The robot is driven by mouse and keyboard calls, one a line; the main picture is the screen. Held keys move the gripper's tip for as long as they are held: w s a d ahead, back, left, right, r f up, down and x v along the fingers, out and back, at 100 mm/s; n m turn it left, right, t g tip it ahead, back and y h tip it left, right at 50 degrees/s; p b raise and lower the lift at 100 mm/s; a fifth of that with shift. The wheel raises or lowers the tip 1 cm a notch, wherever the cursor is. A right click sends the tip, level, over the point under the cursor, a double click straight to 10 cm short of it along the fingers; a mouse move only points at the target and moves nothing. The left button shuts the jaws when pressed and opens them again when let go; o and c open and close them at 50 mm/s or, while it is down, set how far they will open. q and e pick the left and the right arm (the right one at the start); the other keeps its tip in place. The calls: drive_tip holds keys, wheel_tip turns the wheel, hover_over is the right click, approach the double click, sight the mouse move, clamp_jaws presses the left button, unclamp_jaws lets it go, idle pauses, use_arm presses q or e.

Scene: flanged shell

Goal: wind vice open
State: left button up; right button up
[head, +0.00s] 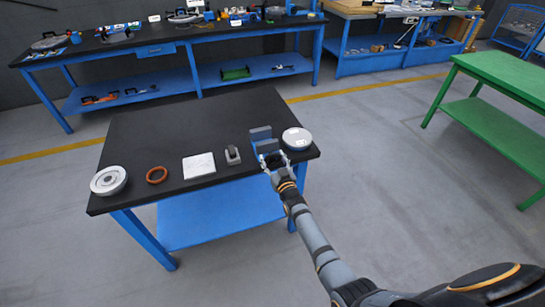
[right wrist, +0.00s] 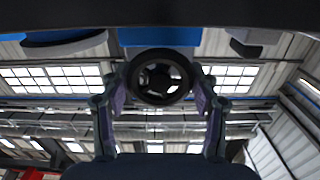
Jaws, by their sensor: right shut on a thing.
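The blue vice with grey jaws (head: 260,133) stands near the front right of the black-topped table. A gap shows between its two jaws; nothing can be made out in it. Its blue body (right wrist: 160,37) shows at the top of the right wrist view. The black spoked handwheel (right wrist: 160,77) faces my right wrist camera. My right gripper (head: 272,162) reaches the vice's front, with a finger on each side of the wheel rim, shut on it. In the head view the gripper largely hides the wheel. My left gripper is not in view.
On the black table (head: 190,125) lie a pale flanged round part (head: 109,180), an orange ring (head: 157,175), a white sheet (head: 199,165) and a small grey holder (head: 233,155). A round pale-topped part (head: 297,138) stands close right of the vice. The table's back half is clear.

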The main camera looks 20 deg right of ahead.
drive_tip(key=shift+r+m, duration=0.15)
drive_tip(key=shift+m, duration=0.95)
drive_tip(key=shift+w, duration=0.1)
drive_tip(key=o, duration=1.2)
drive_tip(key=s, duration=1.2)
drive_tip(key=shift+d, duration=0.25)
